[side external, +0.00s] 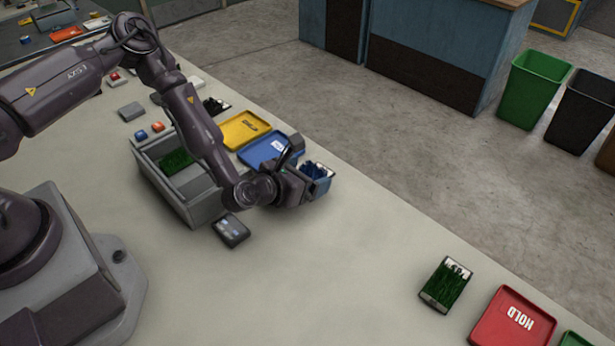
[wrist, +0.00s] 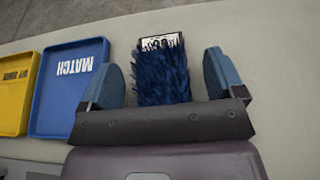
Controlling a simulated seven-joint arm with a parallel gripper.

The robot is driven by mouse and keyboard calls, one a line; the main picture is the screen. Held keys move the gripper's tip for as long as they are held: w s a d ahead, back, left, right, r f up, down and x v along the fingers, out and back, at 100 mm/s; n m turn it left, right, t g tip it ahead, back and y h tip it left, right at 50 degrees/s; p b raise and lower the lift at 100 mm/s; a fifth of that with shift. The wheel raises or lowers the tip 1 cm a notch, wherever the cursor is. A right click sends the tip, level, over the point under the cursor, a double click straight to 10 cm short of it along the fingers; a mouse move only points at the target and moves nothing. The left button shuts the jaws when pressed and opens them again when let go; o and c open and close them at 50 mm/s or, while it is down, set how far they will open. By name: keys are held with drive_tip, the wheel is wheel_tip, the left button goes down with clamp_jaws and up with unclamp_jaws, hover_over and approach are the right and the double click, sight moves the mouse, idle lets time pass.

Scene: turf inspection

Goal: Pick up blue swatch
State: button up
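The blue swatch (wrist: 160,78), a tufted blue turf piece with a white label at its far end, lies on the bench. In the side view the swatch (side external: 316,170) shows only partly behind my gripper. My gripper (wrist: 163,72) is open, with one blue finger pad on each side of the swatch. In the wrist view a narrow gap shows between each pad and the turf. In the side view my gripper (side external: 307,171) is low over the bench, right of the blue tray. I cannot tell its exact height.
The blue MATCH tray (side external: 265,152) and yellow tray (side external: 238,135) lie left of the swatch. A grey bin (side external: 195,205) holding green turf and a small dark device (side external: 231,230) stand near my arm. A green swatch (side external: 446,287) and red HOLD tray (side external: 513,318) lie right, across clear bench.

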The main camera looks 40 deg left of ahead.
drive_tip(key=c, duration=0.9)
drive_tip(key=shift+r, duration=0.1)
